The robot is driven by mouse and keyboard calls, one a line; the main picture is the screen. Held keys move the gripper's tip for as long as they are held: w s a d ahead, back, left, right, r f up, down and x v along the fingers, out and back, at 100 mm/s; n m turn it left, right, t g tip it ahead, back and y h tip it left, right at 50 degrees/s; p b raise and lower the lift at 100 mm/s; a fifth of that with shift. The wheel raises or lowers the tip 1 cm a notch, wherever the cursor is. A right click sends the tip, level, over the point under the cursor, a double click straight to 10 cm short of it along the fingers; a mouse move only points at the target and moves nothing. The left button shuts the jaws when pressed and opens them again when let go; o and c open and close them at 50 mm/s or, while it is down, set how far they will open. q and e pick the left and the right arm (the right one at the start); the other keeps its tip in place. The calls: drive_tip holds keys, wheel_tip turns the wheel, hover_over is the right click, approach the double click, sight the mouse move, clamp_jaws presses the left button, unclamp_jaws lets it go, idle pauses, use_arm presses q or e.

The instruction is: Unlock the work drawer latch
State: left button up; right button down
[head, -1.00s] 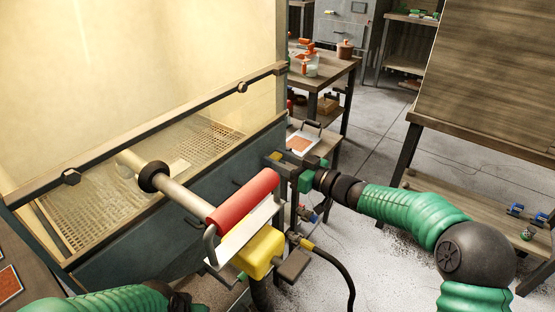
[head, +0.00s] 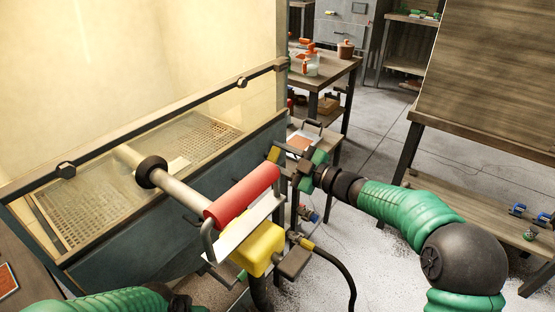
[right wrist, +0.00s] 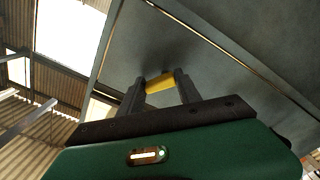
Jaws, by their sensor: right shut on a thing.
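The yellow latch piece (head: 273,154) sits at the right end of the blue-grey cabinet front (head: 190,220) and stands tilted. My right gripper (head: 282,161) reaches it from the right and is shut on it. In the right wrist view, the yellow latch piece (right wrist: 160,82) lies between the two dark fingers of my right gripper (right wrist: 160,77), against a dark grey panel. My left arm's green sleeve (head: 110,301) enters at the bottom left. Its gripper is largely hidden near the bottom edge, and its jaws cannot be made out.
A red cylinder (head: 242,195) on a metal tube and a yellow block (head: 258,248) with a black hose stand close in front of the cabinet. A wooden table (head: 325,72) stands behind. A wooden bench (head: 485,200) is at right. Open floor lies between.

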drive_tip(key=n+b, duration=0.1)
drive_tip(key=n, duration=0.1)
drive_tip(key=n+b, duration=0.1)
drive_tip(key=n, duration=0.1)
drive_tip(key=shift+s+a+f+n+b, duration=0.1)
drive_tip(key=shift+s+f+n+b, duration=0.1)
drive_tip(key=shift+n+b, duration=1.3)
drive_tip(key=shift+n, duration=0.4)
drive_tip(key=shift+a, duration=0.1)
drive_tip(key=shift+s, duration=0.1)
drive_tip(key=c, duration=0.8)
unclamp_jaws()
drive_tip(key=shift+r, duration=0.1)
drive_tip(key=shift+c, duration=0.2)
drive_tip(key=shift+r, duration=0.1)
